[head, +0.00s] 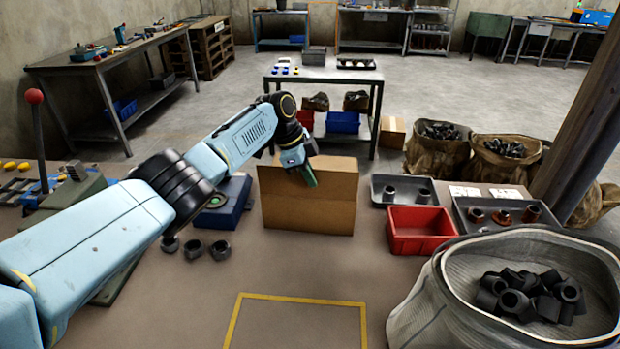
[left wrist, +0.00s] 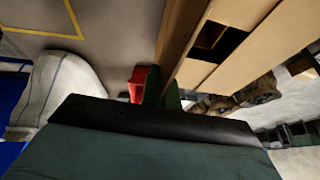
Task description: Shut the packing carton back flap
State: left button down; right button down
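The brown packing carton (head: 310,210) stands on the workbench at the centre of the head view. A broad cardboard panel faces me, and most of the top is hidden there. In the left wrist view the carton's top (left wrist: 222,78) is at upper right, with a dark opening between cardboard panels. My left gripper (head: 308,178) points down in front of the carton's upper panel, near its middle. Its green fingers (left wrist: 162,90) are close together with nothing seen between them, beside a cardboard edge; I cannot tell whether they touch. My right gripper is out of view.
A red bin (head: 420,246) and grey trays (head: 378,190) stand right of the carton. A white sack (head: 420,310) of black fittings is at front right. A blue box (head: 232,212) and several black rings are left. The yellow-outlined area (head: 300,297) in front is clear.

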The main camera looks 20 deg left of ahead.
pick_arm(q)
jog(key=c, duration=1.6)
grip_release()
jog(key=shift+c, duration=0.2)
jog(key=p+v, duration=0.1)
jog(key=v, duration=1.2)
jog(key=shift+s+a+r, duration=0.1)
jog(key=shift+r, duration=0.05)
jog(key=shift+c, duration=0.4)
